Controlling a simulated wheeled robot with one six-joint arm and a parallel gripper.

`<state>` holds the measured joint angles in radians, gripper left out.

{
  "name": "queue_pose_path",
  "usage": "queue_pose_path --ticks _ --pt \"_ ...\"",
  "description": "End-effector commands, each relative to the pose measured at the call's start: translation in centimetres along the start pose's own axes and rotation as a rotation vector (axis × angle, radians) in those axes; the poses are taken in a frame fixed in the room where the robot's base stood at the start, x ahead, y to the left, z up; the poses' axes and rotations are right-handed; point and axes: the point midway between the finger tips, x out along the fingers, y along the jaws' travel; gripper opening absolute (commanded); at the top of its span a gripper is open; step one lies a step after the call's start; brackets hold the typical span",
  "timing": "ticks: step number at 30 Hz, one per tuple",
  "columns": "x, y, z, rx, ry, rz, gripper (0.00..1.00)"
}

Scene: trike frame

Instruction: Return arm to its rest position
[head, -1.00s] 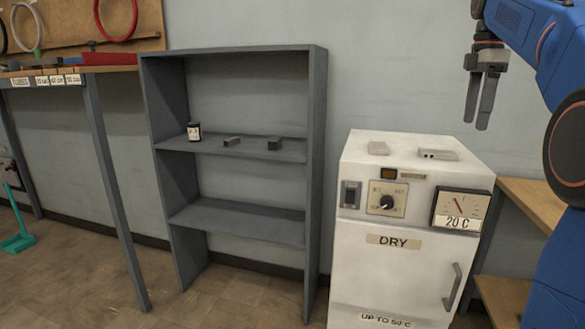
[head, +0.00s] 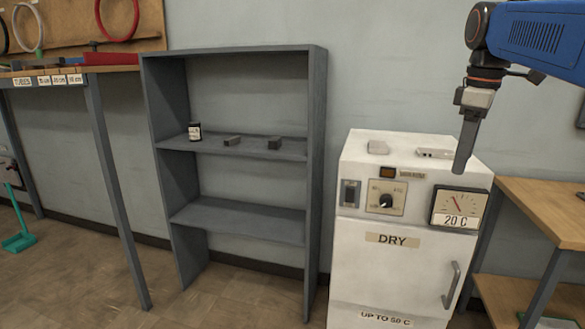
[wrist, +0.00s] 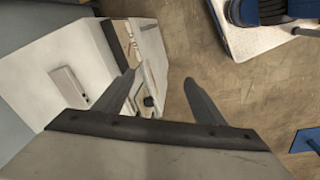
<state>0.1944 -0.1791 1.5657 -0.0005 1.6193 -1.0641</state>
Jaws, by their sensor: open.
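My arm (head: 535,40) is blue and reaches in from the upper right in the head view. My gripper (head: 464,158) hangs down near the right front edge of the white dryer cabinet (head: 395,262), seen edge-on there. In the wrist view my gripper (wrist: 158,85) shows two fingers spread apart with nothing between them. The cabinet's top and front (wrist: 50,55) lie to the left of the fingers, and bare floor shows below and to the right. I cannot tell whether a fingertip clears the cabinet edge by much.
A wooden bench (head: 545,208) stands to the right of the cabinet. Floor in front of the shelf is clear.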

Motion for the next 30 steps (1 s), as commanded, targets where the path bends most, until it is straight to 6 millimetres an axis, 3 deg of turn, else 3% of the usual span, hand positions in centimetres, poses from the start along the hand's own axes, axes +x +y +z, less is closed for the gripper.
queue_pose_path --ticks 1,11,21,27,30 --pt "0.9 -1.7 0.3 0.039 0.008 0.01 0.64" --pt "8.5 -10.9 2.8 0.343 0.085 0.074 0.64" --pt "18.5 -20.2 6.5 0.655 0.193 0.103 0.64" --pt "23.7 -24.1 8.5 0.8 0.248 0.102 0.64" --pt "25.2 -25.1 9.0 0.842 0.264 0.099 0.64"
